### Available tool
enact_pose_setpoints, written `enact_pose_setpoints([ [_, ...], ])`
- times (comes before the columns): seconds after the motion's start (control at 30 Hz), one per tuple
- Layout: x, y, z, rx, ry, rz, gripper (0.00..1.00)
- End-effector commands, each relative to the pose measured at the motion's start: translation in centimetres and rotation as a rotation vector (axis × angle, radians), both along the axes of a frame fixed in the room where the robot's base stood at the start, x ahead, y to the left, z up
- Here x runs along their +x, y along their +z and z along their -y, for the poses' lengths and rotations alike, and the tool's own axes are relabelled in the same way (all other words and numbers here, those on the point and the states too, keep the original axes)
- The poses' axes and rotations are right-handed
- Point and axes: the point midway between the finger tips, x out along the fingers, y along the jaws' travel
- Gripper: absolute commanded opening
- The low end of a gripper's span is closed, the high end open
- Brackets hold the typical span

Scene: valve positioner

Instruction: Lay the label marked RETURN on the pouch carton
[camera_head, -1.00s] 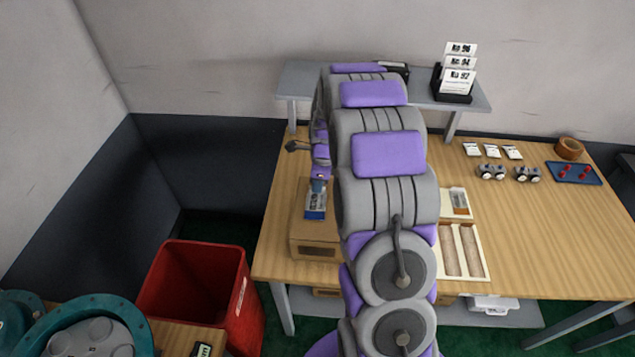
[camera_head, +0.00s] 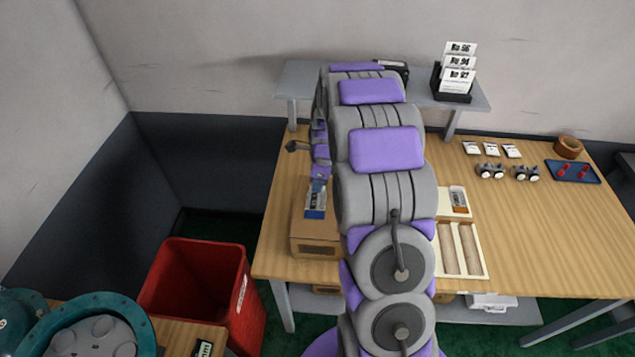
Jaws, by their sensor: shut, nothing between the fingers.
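A brown cardboard carton (camera_head: 314,245) stands at the left front of the wooden table, partly hidden behind my arm; I take it for the pouch carton. A blue and white flat piece (camera_head: 315,203) shows at its top; its print is too small to read. My gripper (camera_head: 318,185) points down just above that piece, shut and empty; I cannot tell whether it touches it. Three small white cards (camera_head: 492,150) lie in a row at the back right of the table. I cannot make out the word RETURN on anything.
A black holder (camera_head: 452,95) with numbered cards stands on the grey shelf (camera_head: 300,82). A pale wooden tray (camera_head: 475,250) lies right of my arm. Metal fittings (camera_head: 491,171), a blue tray (camera_head: 573,171) and a brown ring (camera_head: 568,147) sit further right. A red bin (camera_head: 205,285) stands left.

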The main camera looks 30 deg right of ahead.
Motion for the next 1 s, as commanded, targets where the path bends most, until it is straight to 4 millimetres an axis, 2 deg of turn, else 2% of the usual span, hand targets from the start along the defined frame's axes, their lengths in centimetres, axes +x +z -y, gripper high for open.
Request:
enact_pose_setpoints([
  [0.03,0.0,0.0,0.0,0.0,0.0,0.0,0.07],
  [0.3,0.0,0.0,0.0,0.0,0.0,0.0,0.31],
  [0.63,0.0,0.6,0.1,-0.001,0.0,0.001,0.31],
  [0.77,-0.2,2.4,0.3,0.0,0.0,0.0,0.31],
  [1.0,-0.3,7.8,0.9,-0.002,-0.001,0.005,0.31],
])
